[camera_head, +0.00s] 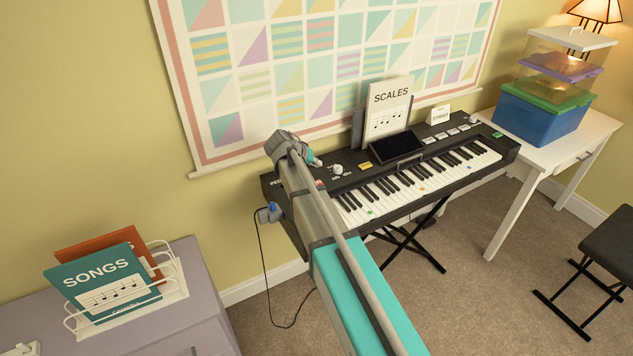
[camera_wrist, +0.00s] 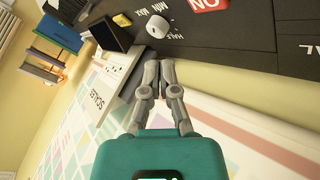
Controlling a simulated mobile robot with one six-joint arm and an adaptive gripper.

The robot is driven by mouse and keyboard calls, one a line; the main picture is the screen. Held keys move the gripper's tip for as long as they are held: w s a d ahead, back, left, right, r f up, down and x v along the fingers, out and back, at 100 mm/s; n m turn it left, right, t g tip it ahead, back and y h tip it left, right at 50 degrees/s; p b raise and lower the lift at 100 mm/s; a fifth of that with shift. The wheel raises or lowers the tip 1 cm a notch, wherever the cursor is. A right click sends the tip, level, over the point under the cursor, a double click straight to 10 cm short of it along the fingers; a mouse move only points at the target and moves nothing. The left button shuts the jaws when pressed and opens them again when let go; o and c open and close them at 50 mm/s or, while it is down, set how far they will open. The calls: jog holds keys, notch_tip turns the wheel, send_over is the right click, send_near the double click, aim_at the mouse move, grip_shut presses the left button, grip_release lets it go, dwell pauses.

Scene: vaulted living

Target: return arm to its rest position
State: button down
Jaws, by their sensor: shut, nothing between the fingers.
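My arm reaches up from the bottom of the head view to the left end of the black electric keyboard (camera_head: 478,153). My gripper is mostly hidden behind the wrist there, with a small part of it showing near the keyboard's control panel. In the wrist view my gripper (camera_wrist: 158,60) is shut, its two grey fingers together and nothing between them. The fingertips appear close to the panel, just below a white knob (camera_wrist: 156,27) in the picture; I cannot tell whether they touch it. The knob also shows in the head view (camera_head: 337,169).
A SCALES book (camera_head: 388,112) stands behind the keyboard. A grey cabinet (camera_head: 205,290) with a SONGS book (camera_head: 105,285) in a white rack is at left. A white desk (camera_head: 540,158) with stacked bins (camera_head: 545,112) and a black bench (camera_head: 612,248) are at right. A cable hangs left of the keyboard.

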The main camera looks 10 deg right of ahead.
dwell(0.3)
jog(key=s+n+g+y+p, duration=0.1)
jog(key=s+g+y+p, duration=0.1)
jog(key=s, duration=1.2)
jog(key=s+r+n+g+y+p, duration=0.1)
jog(key=s+y+p, duration=0.4)
jog(key=s, duration=0.9)
jog(key=shift+s+r+n+g+y, duration=0.35)
jog(key=shift+n+g+y, duration=0.15)
jog(key=shift+g, duration=0.2)
